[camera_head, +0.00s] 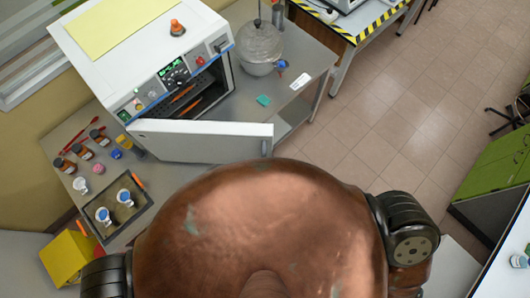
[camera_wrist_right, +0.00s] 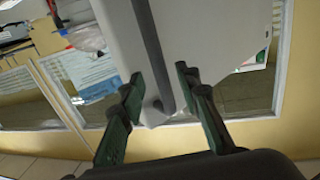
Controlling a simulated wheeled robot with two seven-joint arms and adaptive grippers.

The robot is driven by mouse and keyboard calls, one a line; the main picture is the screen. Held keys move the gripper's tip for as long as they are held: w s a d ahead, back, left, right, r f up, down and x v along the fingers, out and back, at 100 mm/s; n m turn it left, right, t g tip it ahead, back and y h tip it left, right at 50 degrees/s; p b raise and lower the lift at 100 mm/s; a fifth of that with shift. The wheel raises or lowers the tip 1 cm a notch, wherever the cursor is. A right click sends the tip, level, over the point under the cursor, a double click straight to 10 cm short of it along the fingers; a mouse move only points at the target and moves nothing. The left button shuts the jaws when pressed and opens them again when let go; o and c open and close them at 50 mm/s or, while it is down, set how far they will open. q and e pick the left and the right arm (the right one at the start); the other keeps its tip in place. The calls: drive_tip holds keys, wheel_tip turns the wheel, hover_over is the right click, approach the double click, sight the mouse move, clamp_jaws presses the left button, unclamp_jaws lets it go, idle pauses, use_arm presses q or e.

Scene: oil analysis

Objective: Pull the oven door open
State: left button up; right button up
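The white oven (camera_head: 130,45) stands at the upper left in the head view, with a control panel of knobs and a green display. Its door (camera_head: 200,142) stands partly open, swung away from the front, and part of the dark inside shows behind it. In the right wrist view, the white door (camera_wrist_right: 205,40) carries a long dark handle bar (camera_wrist_right: 152,50). My right gripper (camera_wrist_right: 158,77) is open, its green fingers on either side of the bar's lower part, with visible gaps. My left gripper is not in view. My right gripper is hidden in the head view.
A dark tray (camera_head: 118,205) with white-and-blue cups and several brown bottles (camera_head: 82,151) are at the left. Tiled floor (camera_head: 400,120) is clear to the right.

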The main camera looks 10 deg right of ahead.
drive_tip(key=v, duration=0.8)
drive_tip(key=shift+c, duration=0.4)
